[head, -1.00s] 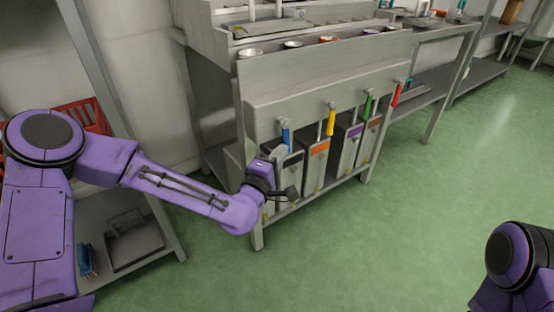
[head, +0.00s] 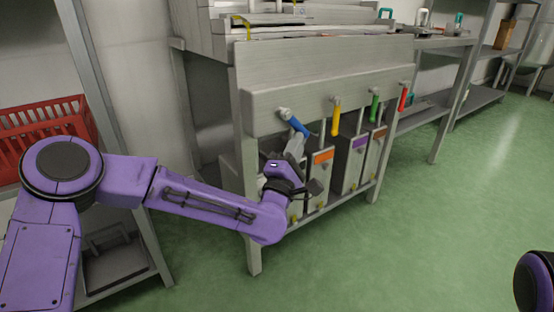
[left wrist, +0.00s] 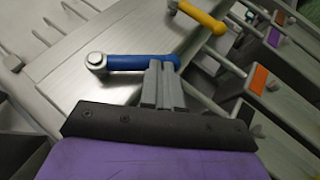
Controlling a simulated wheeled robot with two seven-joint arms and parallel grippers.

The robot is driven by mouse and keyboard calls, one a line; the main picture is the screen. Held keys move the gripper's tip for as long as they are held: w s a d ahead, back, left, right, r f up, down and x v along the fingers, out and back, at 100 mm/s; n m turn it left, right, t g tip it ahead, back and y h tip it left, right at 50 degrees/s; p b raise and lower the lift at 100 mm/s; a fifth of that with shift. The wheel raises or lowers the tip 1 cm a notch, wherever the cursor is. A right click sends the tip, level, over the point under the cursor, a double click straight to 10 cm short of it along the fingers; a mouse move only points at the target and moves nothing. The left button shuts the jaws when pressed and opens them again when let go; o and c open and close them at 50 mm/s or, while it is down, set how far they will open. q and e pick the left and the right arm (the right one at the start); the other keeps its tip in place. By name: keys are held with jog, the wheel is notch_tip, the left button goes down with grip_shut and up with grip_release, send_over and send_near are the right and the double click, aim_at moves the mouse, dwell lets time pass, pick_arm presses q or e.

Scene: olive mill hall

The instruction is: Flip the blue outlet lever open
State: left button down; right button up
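The blue lever (head: 299,127) is on the front panel of the steel bench. It is tilted, its free end pointing down and to the right from its pivot. It also shows in the left wrist view (left wrist: 140,62), with its round pivot at the left end. My left gripper (head: 297,143) is just below the lever's free end. In the left wrist view its two fingers (left wrist: 162,68) are together with nothing between them, and their tips meet the lever's edge near the free end. My right gripper is out of view; only part of my right arm shows.
Yellow (head: 336,117), green (head: 374,104) and red (head: 403,97) levers hang straight down to the right. Metal canisters, one with an orange label (head: 323,157), stand on the shelf below. A red crate (head: 40,130) is at the left. The green floor at right is clear.

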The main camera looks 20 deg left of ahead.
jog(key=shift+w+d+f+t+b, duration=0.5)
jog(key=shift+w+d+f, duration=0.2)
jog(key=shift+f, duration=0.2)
pick_arm(q)
jog(key=shift+w+d+r+n+t+y, duration=0.2)
jog(key=shift+w+d+n+t+y, duration=0.4)
jog(key=shift+w+n, duration=0.15)
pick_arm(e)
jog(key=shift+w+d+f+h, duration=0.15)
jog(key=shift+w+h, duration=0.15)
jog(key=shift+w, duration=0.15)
pick_arm(q)
jog(key=shift+w+d+r+p, duration=0.3)
jog(key=shift+w+r+p, duration=0.1)
jog(key=shift+r, duration=0.2)
jog(key=shift+w+d+r+p, duration=0.3)
jog(key=shift+w+r+p, duration=0.15)
jog(key=shift+r, duration=0.2)
jog(key=shift+w+d+r+p, duration=0.3)
jog(key=shift+w+r+p, duration=0.1)
jog(key=shift+r, duration=0.2)
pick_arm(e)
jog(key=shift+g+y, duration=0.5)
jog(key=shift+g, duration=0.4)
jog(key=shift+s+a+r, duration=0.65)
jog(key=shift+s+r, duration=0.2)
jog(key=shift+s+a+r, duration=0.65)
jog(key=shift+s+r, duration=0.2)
pick_arm(q)
jog(key=shift+r, duration=0.1)
